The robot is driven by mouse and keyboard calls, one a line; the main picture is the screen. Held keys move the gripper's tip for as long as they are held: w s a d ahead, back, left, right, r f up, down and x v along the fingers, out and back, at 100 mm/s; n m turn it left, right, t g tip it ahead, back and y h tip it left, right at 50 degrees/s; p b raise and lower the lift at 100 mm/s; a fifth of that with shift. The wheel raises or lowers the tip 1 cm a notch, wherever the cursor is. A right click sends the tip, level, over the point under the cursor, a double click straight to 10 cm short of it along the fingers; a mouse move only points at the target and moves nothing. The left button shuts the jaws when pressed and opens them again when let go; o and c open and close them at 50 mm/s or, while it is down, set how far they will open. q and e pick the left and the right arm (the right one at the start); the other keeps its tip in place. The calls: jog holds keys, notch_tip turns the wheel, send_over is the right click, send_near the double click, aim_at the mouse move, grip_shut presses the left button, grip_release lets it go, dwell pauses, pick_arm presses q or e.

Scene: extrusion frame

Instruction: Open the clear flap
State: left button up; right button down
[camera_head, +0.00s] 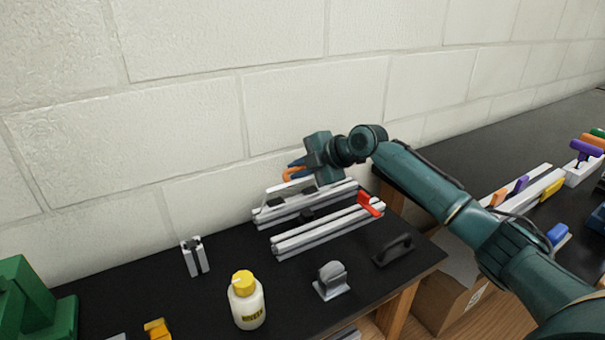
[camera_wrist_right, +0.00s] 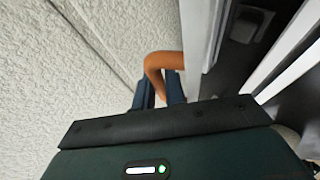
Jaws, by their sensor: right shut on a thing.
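The extrusion frame (camera_head: 315,229) lies on the black table as pale parallel rails. The clear flap is hard to make out; a pale see-through panel (camera_head: 284,188) appears to stand along the back rail, near dark hinge-like blocks. My right gripper (camera_head: 296,164) is at the back of the frame, close to the wall. Its blue fingers (camera_wrist_right: 160,90) are shut on an orange curved handle (camera_wrist_right: 160,62). The handle also shows in the head view (camera_head: 292,174). It meets a pale edge in the right wrist view. My left gripper is not in view.
A red clip (camera_head: 370,204) sits on the frame's right end. In front stand a yellow-capped bottle (camera_head: 246,303), a grey block (camera_head: 331,279) and a black handle (camera_head: 394,251). A small profile piece (camera_head: 195,256) stands left. The block wall is close behind.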

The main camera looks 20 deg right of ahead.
jog(key=shift+w+r, duration=0.2)
jog(key=shift+w, duration=0.15)
dwell(0.3)
jog(key=c, duration=1.7)
grip_release()
jog(key=shift+c, duration=0.2)
jog(key=shift+s, duration=0.1)
jog(key=shift+s+d+r, duration=0.15)
jog(key=shift+s+d, duration=0.05)
jog(key=shift+d, duration=0.05)
jog(key=b+v, duration=0.1)
jog(key=v, duration=1.1)
jog(key=shift+r, duration=0.2)
jog(key=shift+s, duration=0.1)
